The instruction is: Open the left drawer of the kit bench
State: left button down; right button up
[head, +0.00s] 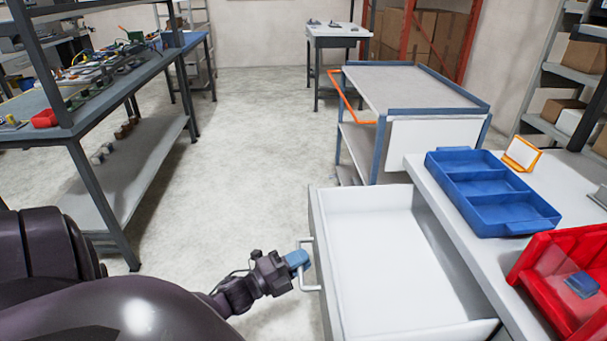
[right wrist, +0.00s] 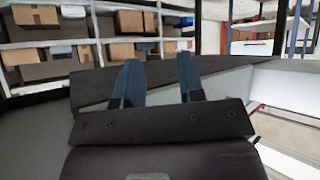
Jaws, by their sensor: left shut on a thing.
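The left drawer (head: 375,245) of the kit bench (head: 470,215) stands pulled out, and its white inside is empty where I can see it. Its pale bar handle (head: 304,268) is on the drawer's front face. My left gripper (head: 298,262) has its blue fingers shut on that handle, with the arm coming in from the lower left. My right gripper (right wrist: 158,80) shows only in the right wrist view. Its two blue fingers are apart with nothing between them.
A blue divided tray (head: 490,190), a red bin (head: 565,280) and an orange-framed card (head: 522,153) stand on the bench top. A grey cart (head: 415,92) with an orange handle stands behind the drawer. A workbench (head: 85,100) is at left. Open floor lies between.

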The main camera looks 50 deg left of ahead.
pick_arm(q)
jog(key=c, duration=1.2)
grip_release()
jog(key=shift+o, duration=0.4)
jog(key=v, duration=1.1)
jog(key=shift+w, duration=0.1)
